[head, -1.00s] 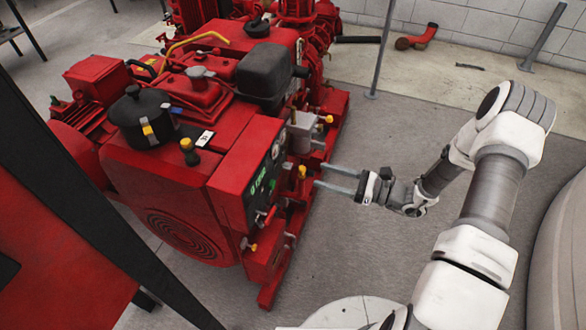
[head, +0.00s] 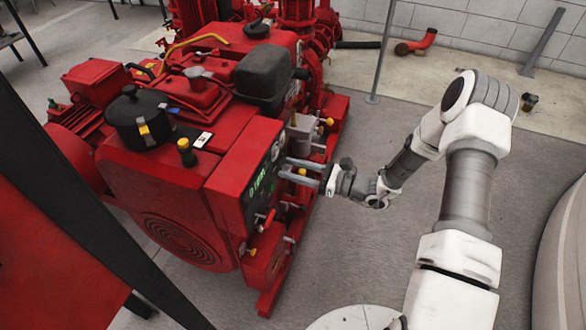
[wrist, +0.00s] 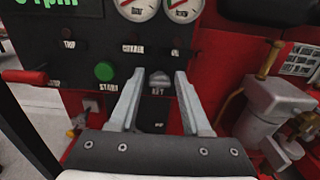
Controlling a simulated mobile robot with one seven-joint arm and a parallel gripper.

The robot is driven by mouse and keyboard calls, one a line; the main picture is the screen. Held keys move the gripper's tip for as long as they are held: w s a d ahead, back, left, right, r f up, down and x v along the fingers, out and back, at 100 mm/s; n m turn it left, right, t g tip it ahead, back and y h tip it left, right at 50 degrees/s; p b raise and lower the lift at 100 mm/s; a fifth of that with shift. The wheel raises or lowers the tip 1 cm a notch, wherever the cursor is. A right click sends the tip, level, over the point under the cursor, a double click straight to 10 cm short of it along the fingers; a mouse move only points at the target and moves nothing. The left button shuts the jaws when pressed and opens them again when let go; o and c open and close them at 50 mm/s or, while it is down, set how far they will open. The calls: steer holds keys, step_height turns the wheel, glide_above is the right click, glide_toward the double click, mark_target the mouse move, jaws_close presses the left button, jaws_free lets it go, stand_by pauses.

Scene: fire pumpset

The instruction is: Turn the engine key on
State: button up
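The grey engine key (wrist: 158,78) is on the dark control panel (wrist: 82,88), above a label that seems to read KEY. In the wrist view my gripper (wrist: 160,72) is open, with one finger on each side of the key. I cannot tell if the fingertips touch the panel or the key. In the head view my gripper (head: 284,167) is at the right side of the red engine set (head: 160,185), against the panel (head: 262,182). The key itself cannot be made out there.
A green start button (wrist: 104,71) is left of the key. Round gauges (wrist: 183,8) sit above it. A red lever (wrist: 28,76) sticks out at the left. Grey fittings (wrist: 275,105) stand at the right. The floor (head: 365,240) right of the engine is clear.

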jaws_close()
steer(key=m+p, duration=0.3)
steer(key=shift+d+r+m, duration=0.1)
steer(key=shift+r+m, duration=0.05)
steer(key=shift+m, duration=0.25)
steer(key=shift+w+f+m+p, duration=0.1)
steer(key=shift+f+m+p, duration=0.1)
steer(key=shift+m+p, duration=1.9)
steer(key=shift+m+b, duration=0.55)
steer(key=shift+m, duration=0.05)
steer(key=shift+o, duration=1.6)
jaws_free()
